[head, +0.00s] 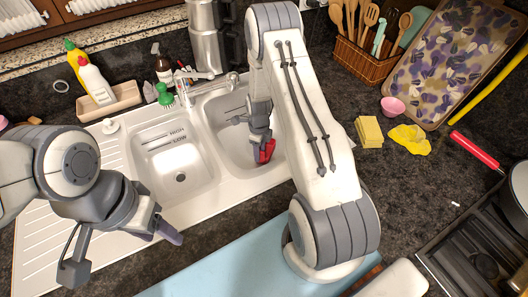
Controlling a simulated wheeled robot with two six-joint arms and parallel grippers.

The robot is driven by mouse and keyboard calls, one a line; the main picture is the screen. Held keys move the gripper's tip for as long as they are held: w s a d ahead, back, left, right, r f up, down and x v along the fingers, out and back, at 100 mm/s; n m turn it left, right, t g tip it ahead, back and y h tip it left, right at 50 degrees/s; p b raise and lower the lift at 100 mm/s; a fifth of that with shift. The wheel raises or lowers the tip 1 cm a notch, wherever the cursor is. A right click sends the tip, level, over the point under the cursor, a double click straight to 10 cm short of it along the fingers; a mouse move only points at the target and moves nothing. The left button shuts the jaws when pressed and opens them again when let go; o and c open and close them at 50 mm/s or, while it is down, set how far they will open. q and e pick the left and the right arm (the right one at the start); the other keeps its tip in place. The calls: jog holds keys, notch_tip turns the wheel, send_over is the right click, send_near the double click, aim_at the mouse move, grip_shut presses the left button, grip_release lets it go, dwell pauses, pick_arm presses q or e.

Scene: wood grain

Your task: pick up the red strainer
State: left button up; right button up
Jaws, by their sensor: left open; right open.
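A small red object (267,152), which looks like the red strainer, is in the right-hand sink basin (233,150), close to its right wall. Only part of it shows, so its shape is unclear. My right gripper (260,141) reaches down into this basin, with its fingertips right at the red object. It is open, though the fingers are partly hidden and I cannot tell whether they touch the red object. My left gripper (122,253) is open and empty above the front left of the sink and drainboard.
The faucet (205,76) stands behind the basins. A tray with bottles (110,103) is at the back left. A yellow sponge stack (369,131), yellow cloth (409,139) and pink bowl (393,107) lie right of my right arm. The left basin (175,165) is empty.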

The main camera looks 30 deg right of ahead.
jog(key=shift+d+f+p, duration=0.1)
jog(key=shift+f+p, duration=0.35)
jog(key=shift+f, duration=1.35)
grip_shut()
jog(key=shift+r, duration=0.15)
